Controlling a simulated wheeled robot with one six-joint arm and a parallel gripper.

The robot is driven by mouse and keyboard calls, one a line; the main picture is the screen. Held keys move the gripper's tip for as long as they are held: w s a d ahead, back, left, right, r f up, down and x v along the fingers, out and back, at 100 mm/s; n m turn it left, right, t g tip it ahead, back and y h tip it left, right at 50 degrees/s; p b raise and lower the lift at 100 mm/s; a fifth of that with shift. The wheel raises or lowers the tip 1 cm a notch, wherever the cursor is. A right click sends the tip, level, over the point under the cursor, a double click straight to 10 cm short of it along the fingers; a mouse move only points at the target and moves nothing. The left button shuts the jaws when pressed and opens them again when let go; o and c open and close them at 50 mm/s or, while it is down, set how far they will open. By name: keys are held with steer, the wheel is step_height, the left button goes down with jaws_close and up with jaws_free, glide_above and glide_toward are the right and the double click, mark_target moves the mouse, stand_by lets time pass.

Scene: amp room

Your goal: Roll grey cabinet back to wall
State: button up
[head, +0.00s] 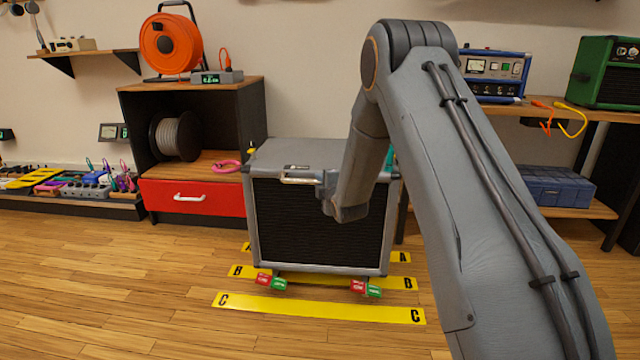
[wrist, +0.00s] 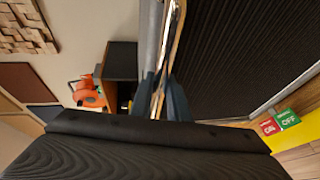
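The grey cabinet (head: 318,157) stands upright on the floor, with a black ribbed front, silver edges and a handle (head: 300,179) high on its front. Red and green caster tabs (head: 271,281) show at its front feet; in the wrist view the green one reads OFF (wrist: 288,117). Yellow floor strips lettered A, B and C lie under and before it; strip C (head: 318,308) is fully clear in front. My gripper (head: 324,187) is at the handle's right part. In the wrist view its two dark fingers (wrist: 158,92) stand either side of a metal bar; whether they clamp it is unclear.
A wooden shelf unit with a red drawer (head: 192,197) stands left of the cabinet, holding an orange cable reel (head: 171,43). A bench with a blue case (head: 553,187) is at the right. Pedals (head: 90,188) line the left wall. The front floor is clear.

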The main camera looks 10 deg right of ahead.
jaws_close()
stand_by(1.2)
